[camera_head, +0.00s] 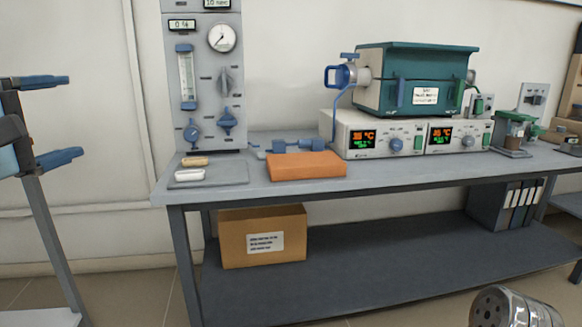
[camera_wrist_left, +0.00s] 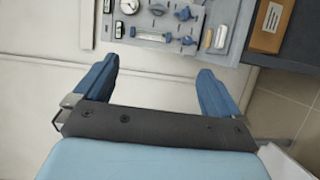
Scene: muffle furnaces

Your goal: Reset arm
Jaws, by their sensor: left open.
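My left gripper (camera_head: 60,120) is at the left edge of the head view, left of the bench and apart from it. Its two blue fingers are spread wide with nothing between them. In the left wrist view the open fingers of the left gripper (camera_wrist_left: 155,82) show against the pale wall and are empty. My right gripper does not show in either view.
The grey bench (camera_head: 350,178) carries a gas flow panel (camera_head: 205,100), an orange block (camera_head: 306,166), a green furnace (camera_head: 415,85) and its controllers (camera_head: 395,138). A cardboard box (camera_head: 262,236) sits on the lower shelf. Wall space between gripper and panel is clear.

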